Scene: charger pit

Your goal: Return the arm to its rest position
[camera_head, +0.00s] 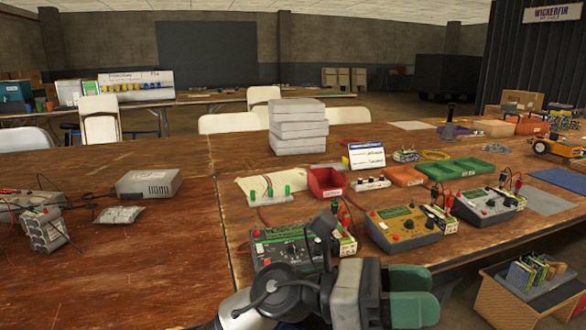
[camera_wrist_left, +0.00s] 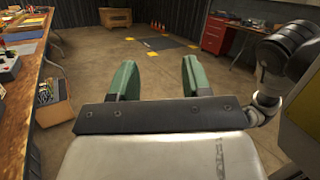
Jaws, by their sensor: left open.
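My left gripper (camera_head: 412,294) is at the bottom middle of the head view, in front of the table's near edge, with its green fingers pointing right. In the left wrist view its two green fingers (camera_wrist_left: 158,82) are spread apart with nothing between them. Beyond them that view shows bare floor. My left arm partly covers the nearest charger (camera_head: 285,245) on the table. My right gripper does not show in either view.
The wrist view shows a red cabinet (camera_wrist_left: 217,35) and open floor.

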